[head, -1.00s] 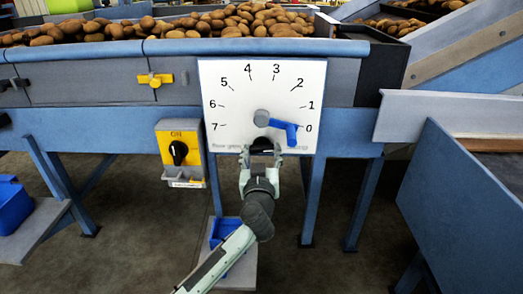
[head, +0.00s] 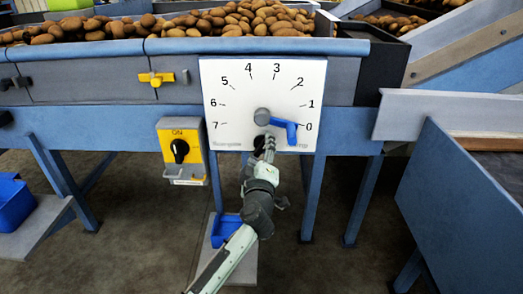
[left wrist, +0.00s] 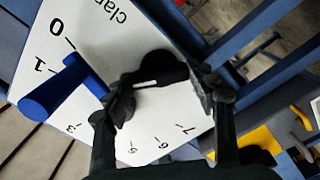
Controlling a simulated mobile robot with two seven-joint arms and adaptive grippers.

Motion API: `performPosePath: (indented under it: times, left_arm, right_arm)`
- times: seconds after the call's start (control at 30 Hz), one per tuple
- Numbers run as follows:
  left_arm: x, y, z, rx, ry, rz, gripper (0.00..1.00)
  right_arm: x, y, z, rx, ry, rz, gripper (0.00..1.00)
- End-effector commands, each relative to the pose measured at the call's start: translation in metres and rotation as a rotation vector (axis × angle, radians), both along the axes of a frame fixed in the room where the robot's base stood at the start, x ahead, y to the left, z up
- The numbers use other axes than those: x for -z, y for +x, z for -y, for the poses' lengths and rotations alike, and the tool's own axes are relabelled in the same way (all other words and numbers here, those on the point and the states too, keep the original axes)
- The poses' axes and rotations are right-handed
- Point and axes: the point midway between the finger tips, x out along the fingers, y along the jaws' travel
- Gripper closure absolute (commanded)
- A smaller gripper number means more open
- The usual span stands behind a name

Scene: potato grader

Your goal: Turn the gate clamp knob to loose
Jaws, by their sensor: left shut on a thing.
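The gate clamp knob (left wrist: 152,68) is black with a short white mark. In the left wrist view it sits low on the white scale board (head: 230,75), near the partly hidden word "clamp". My left gripper (head: 266,146) is at the board's lower edge, seen edge-on, its fingers on the knob. In the left wrist view the gripper (left wrist: 165,90) has one dark finger on each side of the knob and is shut on it. In the head view the gripper hides most of the knob, and its loose marking cannot be read. My right gripper is not in view.
Just above the knob, a blue lever (head: 286,130) on a grey hub (head: 262,116) points near 0; it is close to my left gripper. A yellow switch box (head: 182,150) marked ON hangs to the left. Blue frame legs (head: 310,200) stand below.

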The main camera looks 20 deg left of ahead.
Motion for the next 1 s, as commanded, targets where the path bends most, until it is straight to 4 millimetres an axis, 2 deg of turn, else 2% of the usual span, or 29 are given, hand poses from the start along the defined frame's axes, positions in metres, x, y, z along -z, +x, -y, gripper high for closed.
performPosePath:
  times: [0.5,1.0]
  left_arm:
    - [0.0019,-0.0004,-0.0001,0.000,-0.415,0.117,0.72]
    - [0.0019,-0.0004,0.0002,0.000,-0.567,0.161,0.72]
  right_arm:
    - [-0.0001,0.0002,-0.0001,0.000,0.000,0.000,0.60]
    - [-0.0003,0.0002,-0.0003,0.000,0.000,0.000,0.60]
